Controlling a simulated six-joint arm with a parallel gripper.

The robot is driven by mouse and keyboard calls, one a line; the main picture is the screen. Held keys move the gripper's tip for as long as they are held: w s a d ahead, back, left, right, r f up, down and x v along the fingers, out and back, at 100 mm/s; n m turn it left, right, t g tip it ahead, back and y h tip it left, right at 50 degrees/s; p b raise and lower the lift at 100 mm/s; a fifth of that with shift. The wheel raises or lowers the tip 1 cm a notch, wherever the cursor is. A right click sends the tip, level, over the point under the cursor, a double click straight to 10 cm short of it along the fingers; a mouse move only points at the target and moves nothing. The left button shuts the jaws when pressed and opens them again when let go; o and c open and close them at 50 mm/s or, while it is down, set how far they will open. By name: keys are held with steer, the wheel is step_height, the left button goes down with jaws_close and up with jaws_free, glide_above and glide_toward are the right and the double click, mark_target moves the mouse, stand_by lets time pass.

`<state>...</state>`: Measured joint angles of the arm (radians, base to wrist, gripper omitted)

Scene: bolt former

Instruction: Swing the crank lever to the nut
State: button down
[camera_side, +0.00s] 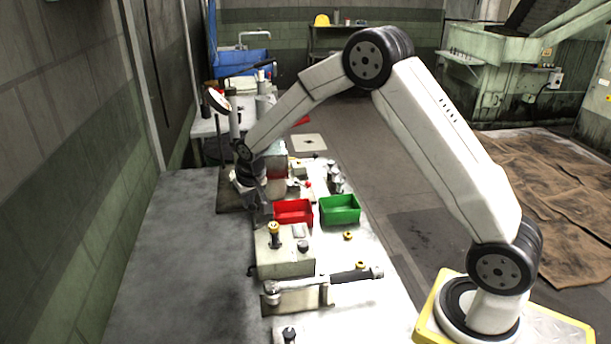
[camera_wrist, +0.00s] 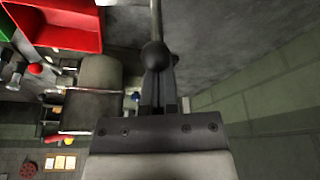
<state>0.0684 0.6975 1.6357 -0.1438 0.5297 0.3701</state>
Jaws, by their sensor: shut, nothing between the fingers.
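My gripper (camera_side: 263,212) points down beside the red bin in the side view, above the left part of the bench. In the wrist view its dark fingers (camera_wrist: 156,92) are together and hold nothing. A grey rod with a dark ball end (camera_wrist: 154,54) lies straight ahead of the fingertips; it overlaps them in view, and contact cannot be told. In the side view, a lever with a dark handle (camera_side: 350,276) and round metal hub lies across a block at the front, handle to the right. I cannot tell which lever is the crank lever. The nut cannot be made out for certain.
A red bin (camera_side: 293,205) and a green bin (camera_side: 340,203) stand right of my gripper. A pale box (camera_side: 284,262) with a yellow-topped post (camera_side: 274,229) stands in front. The bench's left side (camera_side: 175,270) is bare; a wall runs along it.

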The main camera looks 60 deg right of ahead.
steer(key=shift+s+a+n, duration=0.2)
steer(key=shift+s+n, duration=0.05)
steer(key=shift+n, duration=0.35)
steer(key=shift+s+a+n+y, duration=0.2)
steer(key=shift+s+n+y, duration=0.05)
steer(key=shift+n, duration=0.4)
steer(key=shift+s+a+n+y, duration=0.15)
steer(key=shift+s+n+y, duration=0.1)
steer(key=shift+n, duration=0.4)
steer(key=s+n, duration=0.1)
steer(key=n, duration=0.1)
steer(key=s+n+y, duration=0.1)
steer(key=n, duration=0.1)
steer(key=shift+a+n, duration=0.3)
steer(key=shift+a, duration=0.05)
steer(key=s+n, duration=0.1)
steer(key=n+y, duration=0.1)
steer(key=n, duration=0.1)
steer(key=shift+s+g, duration=0.3)
steer(key=shift+s, duration=0.05)
steer(key=shift+s+d+n, duration=0.25)
steer(key=shift+s+n, duration=0.05)
steer(key=shift+s, duration=0.45)
